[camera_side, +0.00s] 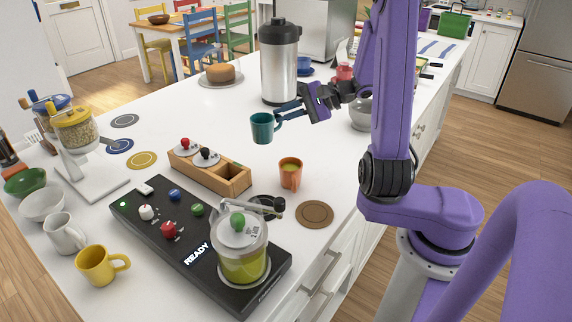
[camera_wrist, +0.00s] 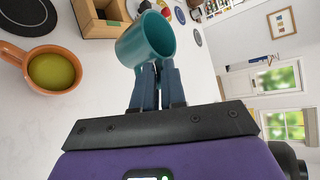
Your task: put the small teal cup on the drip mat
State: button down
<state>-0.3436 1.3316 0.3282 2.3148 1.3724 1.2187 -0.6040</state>
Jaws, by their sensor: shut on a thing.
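The small teal cup (camera_side: 262,129) is upright in the side view, left of my gripper (camera_side: 284,113). My gripper is shut on the cup at its handle side. In the wrist view the cup (camera_wrist: 146,42) is just beyond the closed fingertips (camera_wrist: 158,66), which hide most of the handle. I cannot tell how far the cup is above the counter. A round brown mat (camera_side: 314,214), which looks like the drip mat, lies bare near the counter's front edge, nearer the side camera than the cup.
An orange cup (camera_side: 290,174) with yellowish liquid stands between the teal cup and the brown mat. A wooden box (camera_side: 212,176) and a black machine (camera_side: 178,235) with a glass jar (camera_side: 241,253) are to the left. A steel flask (camera_side: 279,65) stands behind the cup.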

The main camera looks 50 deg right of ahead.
jog(key=a+h, duration=0.1)
jog(key=a, duration=0.1)
jog(key=w+a+r+m+t, duration=0.1)
jog(key=a, duration=0.1)
jog(key=a+m+h, duration=0.1)
jog(key=a, duration=0.2)
jog(key=shift+w+r+h, duration=0.2)
jog(key=shift+w+h, duration=0.05)
jog(key=shift+h, duration=0.05)
jog(key=m, duration=0.1)
jog(key=r+n+y, duration=0.2)
send_over(284, 174)
jog(key=s+d, duration=0.2)
jog(key=s+a+n+g+y, duration=0.3)
jog(key=s+n, duration=0.1)
jog(key=s, duration=0.9)
jog(key=shift+w+a+f, duration=0.25)
jog(key=shift+w+f, duration=1.8)
jog(key=shift+w, duration=0.15)
jog(key=shift+w+a+f, duration=0.25)
jog(key=shift+w+f, duration=1.85)
jog(key=shift+w, duration=0.1)
jog(key=shift+w+a+f, duration=0.25)
jog(key=shift+w+f, duration=1.8)
jog(key=shift+w, duration=0.15)
jog(key=shift+f, duration=0.1)
